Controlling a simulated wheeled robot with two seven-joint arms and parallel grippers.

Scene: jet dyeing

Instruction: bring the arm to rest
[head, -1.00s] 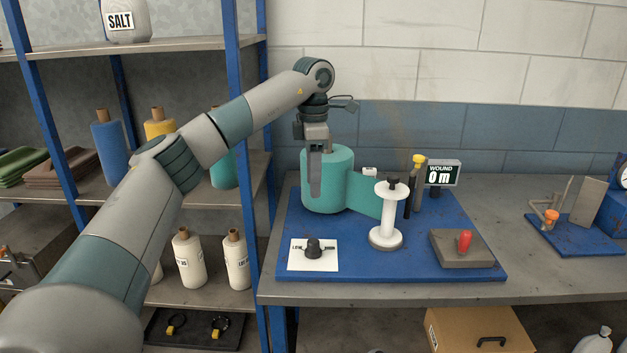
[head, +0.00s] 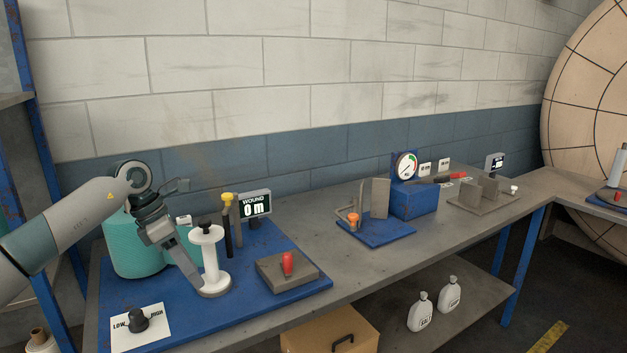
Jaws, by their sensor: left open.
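My left arm comes in from the left in the head view. Its gripper (head: 186,272) points down and to the right, just left of the white spool (head: 208,258), and is open with nothing seen between its fingers. I cannot tell whether it touches the spool. My right gripper is not in view.
The blue board (head: 225,301) also holds a LOW/HIGH knob (head: 138,320), a red lever block (head: 287,270) and a display reading 0 m (head: 255,205). A gauge unit (head: 413,190) stands farther right. Bare bench (head: 335,240) lies between them.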

